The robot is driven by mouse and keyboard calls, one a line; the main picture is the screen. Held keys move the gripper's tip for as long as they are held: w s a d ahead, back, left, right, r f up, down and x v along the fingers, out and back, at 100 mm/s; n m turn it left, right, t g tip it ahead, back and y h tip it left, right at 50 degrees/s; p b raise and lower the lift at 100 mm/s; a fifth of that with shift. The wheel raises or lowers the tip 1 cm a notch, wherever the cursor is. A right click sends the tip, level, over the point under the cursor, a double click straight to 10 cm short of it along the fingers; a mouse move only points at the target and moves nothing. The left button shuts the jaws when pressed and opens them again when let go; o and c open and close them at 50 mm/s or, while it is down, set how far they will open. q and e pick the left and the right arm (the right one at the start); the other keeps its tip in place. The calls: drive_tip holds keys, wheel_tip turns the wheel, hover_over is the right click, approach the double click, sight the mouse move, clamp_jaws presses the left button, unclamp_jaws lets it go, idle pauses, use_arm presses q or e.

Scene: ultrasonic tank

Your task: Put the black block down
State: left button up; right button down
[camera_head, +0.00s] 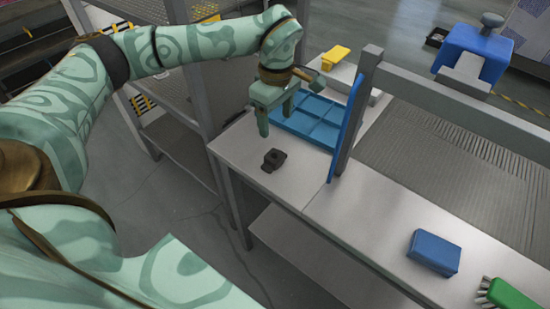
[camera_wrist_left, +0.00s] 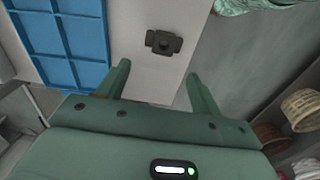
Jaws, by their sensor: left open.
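The small black block (camera_head: 274,160) lies on the grey table top near its left front edge. It also shows in the left wrist view (camera_wrist_left: 163,42), beyond my fingertips and apart from them. My left gripper (camera_head: 276,125) is above the table, near the blue tray, behind the block in the head view. In the left wrist view my left gripper (camera_wrist_left: 157,82) has its two fingers spread with nothing between them. My right gripper is not in view.
A blue compartment tray (camera_head: 312,122) lies beside the block, with a yellow object (camera_head: 336,54) behind it. A blue upright panel (camera_head: 346,130) and grey post stand to the right. A blue block (camera_head: 434,253) and green brush (camera_head: 508,298) lie front right. The table between is clear.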

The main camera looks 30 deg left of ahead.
use_arm(q)
drive_tip(key=b, duration=0.1)
hover_over(274, 156)
drive_tip(key=f, duration=0.4)
drive_tip(key=w+f, duration=0.1)
drive_tip(key=f, duration=0.1)
drive_tip(key=shift+f, duration=0.15)
drive_tip(key=f+b, duration=0.1)
drive_tip(key=f, duration=0.1)
drive_tip(key=s+f+b, duration=0.1)
drive_tip(key=f, duration=0.1)
drive_tip(key=shift+f, duration=0.25)
drive_tip(key=shift+w+f, duration=0.1)
drive_tip(key=shift+f, duration=0.35)
drive_tip(key=shift+r, duration=0.1)
drive_tip(key=shift+c, duration=0.3)
clamp_jaws()
drive_tip(key=shift+r, duration=0.1)
